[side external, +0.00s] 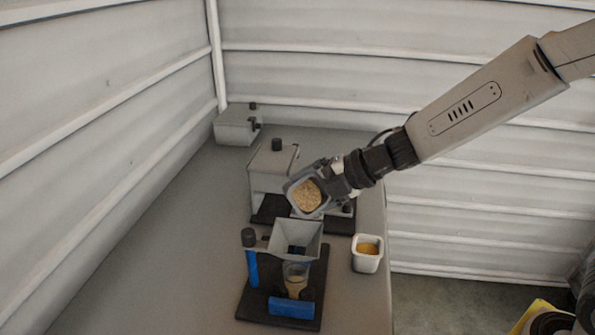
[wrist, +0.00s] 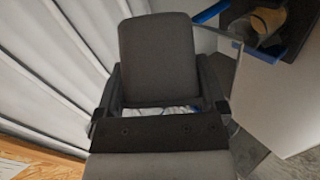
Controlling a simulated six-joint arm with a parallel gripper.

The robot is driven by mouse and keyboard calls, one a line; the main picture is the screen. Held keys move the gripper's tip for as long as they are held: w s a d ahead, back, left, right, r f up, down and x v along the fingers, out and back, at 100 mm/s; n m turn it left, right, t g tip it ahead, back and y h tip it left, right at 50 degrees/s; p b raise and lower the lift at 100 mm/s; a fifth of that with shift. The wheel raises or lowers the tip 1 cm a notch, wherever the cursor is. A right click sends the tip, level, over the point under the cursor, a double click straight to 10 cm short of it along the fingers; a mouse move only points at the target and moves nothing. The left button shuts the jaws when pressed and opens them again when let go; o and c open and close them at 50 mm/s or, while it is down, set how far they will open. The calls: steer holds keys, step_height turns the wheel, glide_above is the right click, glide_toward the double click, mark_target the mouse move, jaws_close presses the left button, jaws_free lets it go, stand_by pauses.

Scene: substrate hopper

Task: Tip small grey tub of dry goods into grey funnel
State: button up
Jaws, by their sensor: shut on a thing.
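The small grey tub (side external: 291,197) is held tilted, its open mouth facing the side camera, with tan grains inside. My gripper (side external: 328,180) is shut on it. The grey funnel (side external: 311,240) stands on its holder just below and in front of the tub, with a gap between them. The funnel looks dark and empty inside. Under its spout is a clear cup (side external: 296,270) with some tan material. In the wrist view, the tub's dark outside (wrist: 158,60) fills the space between my gripper's fingers (wrist: 160,88); its contents are hidden there.
A white tub (side external: 367,262) with yellow contents stands right of the funnel, near the table's edge. The funnel holder has a black base (side external: 252,303) and blue parts. A grey machine (side external: 270,165) stands behind the tub, and a grey box (side external: 234,128) farther back. The table's left side is clear.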

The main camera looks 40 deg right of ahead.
steer(key=n, duration=0.4)
steer(key=shift+w+a+f, duration=0.1)
steer(key=shift+a+f, duration=0.15)
steer(key=shift+a, duration=0.15)
steer(key=n, duration=0.3)
steer(key=shift+a+f, duration=0.3)
steer(key=shift+a, duration=0.05)
steer(key=n, duration=0.3)
steer(key=shift+s+a+r+n, duration=0.15)
steer(key=shift+s+a+n, duration=0.15)
steer(key=shift+a+n, duration=0.1)
steer(key=shift+d+m, duration=0.1)
steer(key=shift+m, duration=0.2)
